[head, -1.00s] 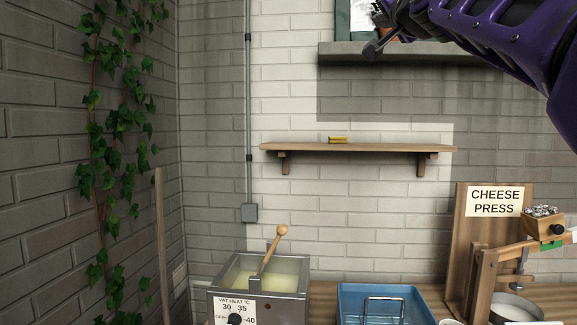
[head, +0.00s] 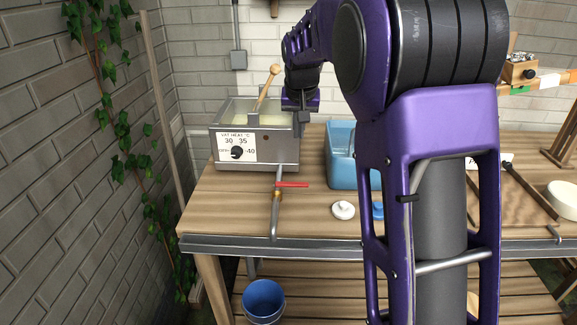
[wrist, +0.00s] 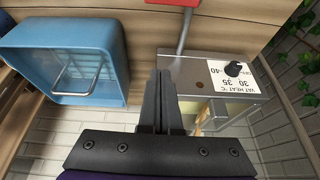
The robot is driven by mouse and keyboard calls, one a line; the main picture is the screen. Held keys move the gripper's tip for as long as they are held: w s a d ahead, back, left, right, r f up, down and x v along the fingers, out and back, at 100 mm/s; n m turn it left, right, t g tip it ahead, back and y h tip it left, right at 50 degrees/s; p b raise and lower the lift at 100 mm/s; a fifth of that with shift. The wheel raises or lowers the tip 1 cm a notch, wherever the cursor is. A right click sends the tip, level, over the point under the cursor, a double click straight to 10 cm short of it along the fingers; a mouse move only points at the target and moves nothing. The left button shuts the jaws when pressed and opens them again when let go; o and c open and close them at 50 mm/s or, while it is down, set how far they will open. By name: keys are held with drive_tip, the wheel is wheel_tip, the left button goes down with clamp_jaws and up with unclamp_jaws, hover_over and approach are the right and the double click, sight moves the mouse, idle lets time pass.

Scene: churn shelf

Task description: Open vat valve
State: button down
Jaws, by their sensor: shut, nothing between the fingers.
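The metal vat (head: 281,150) stands at the left of the wooden bench, with a heat dial panel on its front. Its outlet pipe (head: 275,222) runs toward the bench's front edge. The valve's red lever (head: 293,184) sticks out to the right, crosswise to the pipe. In the wrist view the vat (wrist: 187,68) is at the right and part of the red lever (wrist: 175,2) shows at the top edge. My gripper (wrist: 161,73) is shut and empty. It is beside the vat's right side, apart from the lever; its fingertips are hard to make out in the head view.
A blue basin (head: 340,139) stands right of the vat, partly hidden by my arm; it also shows in the wrist view (wrist: 113,52). A white lidded piece (head: 343,210) lies on the bench near the lever. A blue bucket (head: 263,299) is below the outlet.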

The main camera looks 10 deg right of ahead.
sight(291, 186)
drive_tip(key=shift+s+d+f+g, duration=0.1)
drive_tip(key=shift+s+f+g, duration=0.2)
drive_tip(key=shift+f, duration=0.35)
drive_tip(key=shift+s+f+g, duration=0.1)
drive_tip(key=shift+s+f, duration=0.3)
drive_tip(key=shift+f, duration=0.2)
drive_tip(key=shift+f, duration=0.1)
drive_tip(key=b+x, duration=0.1)
drive_tip(key=x, duration=0.9)
drive_tip(key=shift+s+b, duration=0.1)
drive_tip(key=shift+b, duration=0.25)
drive_tip(key=s, duration=0.2)
drive_tip(key=shift+s+a, duration=0.25)
drive_tip(key=shift+s, duration=0.05)
drive_tip(key=shift+s+a, duration=0.1)
drive_tip(key=shift+s, duration=0.5)
